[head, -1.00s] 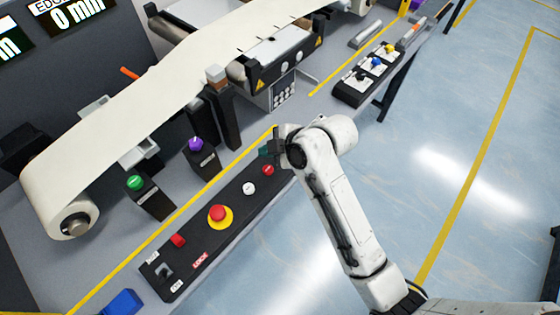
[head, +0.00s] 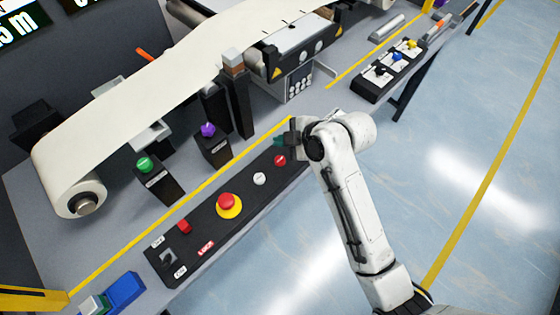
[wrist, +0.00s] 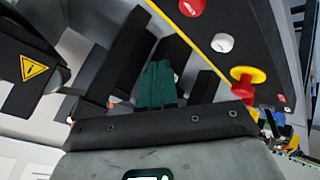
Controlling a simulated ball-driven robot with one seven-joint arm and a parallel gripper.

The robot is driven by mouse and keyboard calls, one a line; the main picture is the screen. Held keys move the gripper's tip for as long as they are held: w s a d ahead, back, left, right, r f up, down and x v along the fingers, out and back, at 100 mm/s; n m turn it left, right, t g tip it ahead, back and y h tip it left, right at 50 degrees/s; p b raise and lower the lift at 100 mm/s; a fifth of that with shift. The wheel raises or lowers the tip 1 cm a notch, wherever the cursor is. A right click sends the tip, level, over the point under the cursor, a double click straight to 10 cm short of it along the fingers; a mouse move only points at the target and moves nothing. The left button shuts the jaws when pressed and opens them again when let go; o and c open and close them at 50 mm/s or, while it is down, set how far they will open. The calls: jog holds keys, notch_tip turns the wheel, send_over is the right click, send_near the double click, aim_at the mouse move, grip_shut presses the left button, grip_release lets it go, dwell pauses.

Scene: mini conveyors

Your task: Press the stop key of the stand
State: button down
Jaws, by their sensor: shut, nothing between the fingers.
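A long black control panel (head: 205,222) lies along the table's front edge. The lettering on the round keys is too small to read. My gripper (head: 283,141) is shut and empty, beside the panel's far end and just beyond the round red key. In the wrist view, the teal fingers (wrist: 158,85) are together. The red key (wrist: 190,6) and white key (wrist: 222,42) lie up and right of them.
Green (head: 144,164) and purple (head: 208,130) buttons stand on black posts behind the panel. Dark uprights (head: 240,106) and the belt (head: 150,75) are beyond. A blue box (head: 125,290) sits at lower left. The floor at right is clear.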

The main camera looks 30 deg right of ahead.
aim_at(283, 162)
jog(key=shift+f+b, duration=1.95)
jog(key=shift+f, duration=1.05)
jog(key=shift+f, duration=0.1)
jog(key=shift+f, duration=0.3)
jog(key=shift+f+b, duration=0.5)
jog(key=shift+b, duration=0.05)
jog(key=shift+r, duration=0.1)
jog(key=shift+r+p, duration=0.8)
jog(key=shift+r, duration=0.05)
notch_tip(283, 162, up, 5)
jog(key=p, duration=0.4)
